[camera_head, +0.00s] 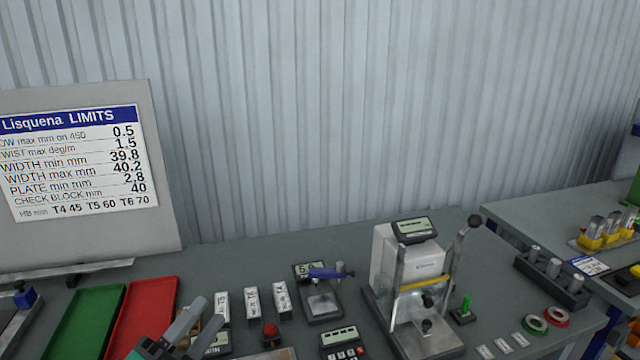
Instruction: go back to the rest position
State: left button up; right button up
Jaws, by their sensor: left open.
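My left gripper (208,314) shows at the bottom edge, left of the middle. Its two grey fingers point up and to the right and stand apart. I see nothing held between them. It is in front of the red tray (148,305) and left of the white blocks marked T5 and the like (222,306). The rest of the left arm is below the picture. My right gripper is not in view.
The grey table (240,262) holds a green tray (90,318), a small gauge (321,298), a calculator-like device (343,341), a lever press (398,270) and tape rolls (535,324). A limits sign (80,160) stands behind. A second table (550,215) is at right.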

pick_arm(q)
jog(key=s+a+f+n+g+y, duration=0.1)
jog(key=a+f+n+g+y, duration=0.25)
jog(key=f+n+y, duration=0.5)
jog(key=s+a+f+n+g+y, duration=0.2)
jog(key=a+f+n+y, duration=0.3)
jog(key=f+n, duration=0.5)
jog(key=s+d+f+n+g+h, duration=0.2)
jog(key=s+d+f+n+g, duration=0.15)
jog(key=s+f+g, duration=0.85)
jog(key=s+f, duration=0.2)
jog(key=f, duration=1.4)
jog(key=s+f, duration=0.2)
jog(key=f, duration=1.4)
jog(key=s+a+f, duration=0.1)
jog(key=s+f, duration=0.9)
jog(key=s+a+f, duration=0.2)
jog(key=s+f, duration=0.7)
jog(key=f, duration=0.1)
jog(key=shift+s+a, duration=0.3)
jog(key=shift+s, duration=0.05)
